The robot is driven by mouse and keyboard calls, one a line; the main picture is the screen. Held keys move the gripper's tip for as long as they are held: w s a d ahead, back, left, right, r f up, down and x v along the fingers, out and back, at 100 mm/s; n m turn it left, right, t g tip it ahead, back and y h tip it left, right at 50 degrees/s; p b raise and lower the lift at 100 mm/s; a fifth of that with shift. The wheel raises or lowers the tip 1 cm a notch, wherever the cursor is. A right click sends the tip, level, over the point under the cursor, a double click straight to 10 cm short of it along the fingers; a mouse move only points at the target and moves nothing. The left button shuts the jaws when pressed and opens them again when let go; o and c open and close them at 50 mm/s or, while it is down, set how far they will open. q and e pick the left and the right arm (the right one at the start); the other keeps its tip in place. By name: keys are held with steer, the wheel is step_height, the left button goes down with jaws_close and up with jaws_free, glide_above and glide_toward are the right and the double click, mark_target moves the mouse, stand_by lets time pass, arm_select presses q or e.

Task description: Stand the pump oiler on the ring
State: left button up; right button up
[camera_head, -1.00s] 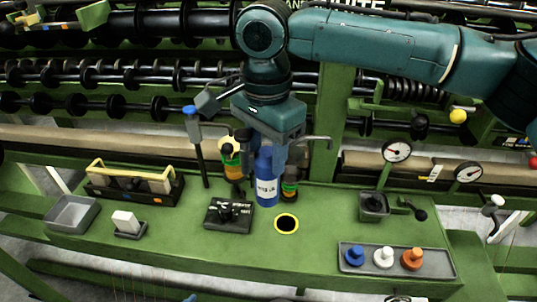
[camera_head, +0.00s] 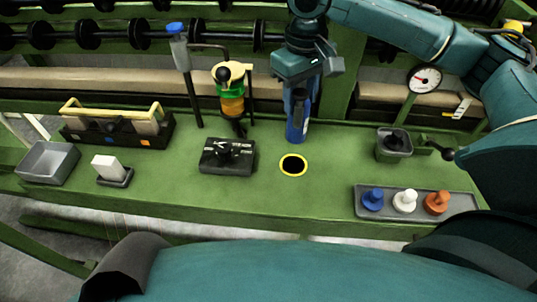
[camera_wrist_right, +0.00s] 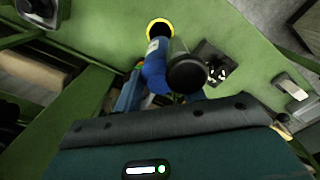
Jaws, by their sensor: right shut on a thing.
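The pump oiler (camera_head: 296,128) is a blue bottle with a pale label and a dark top. In the head view it is just behind the ring (camera_head: 293,174), a yellow circle with a black middle on the green bench. My right gripper (camera_head: 301,97) is shut on the oiler from above and hides part of it. In the right wrist view the oiler (camera_wrist_right: 153,75) shows beside the ring (camera_wrist_right: 160,20), its lower end close to the yellow edge. Whether its base touches the bench I cannot tell. My left gripper is out of view.
A black switch box (camera_head: 212,167) sits left of the ring. A grey tray (camera_head: 364,212) with blue, white and orange knobs lies to the right. Bench around the ring is clear.

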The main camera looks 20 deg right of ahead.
mark_target(297, 132)
steer(key=shift+d+f, duration=0.25)
steer(key=shift+f, duration=0.15)
steer(key=shift+n, duration=0.3)
step_height(297, 132, down, 6)
steer(key=shift+r+b, duration=0.1)
steer(key=shift+b, duration=0.3)
step_height(297, 132, down, 4)
steer(key=shift+r, duration=0.1)
steer(key=o, duration=1.2)
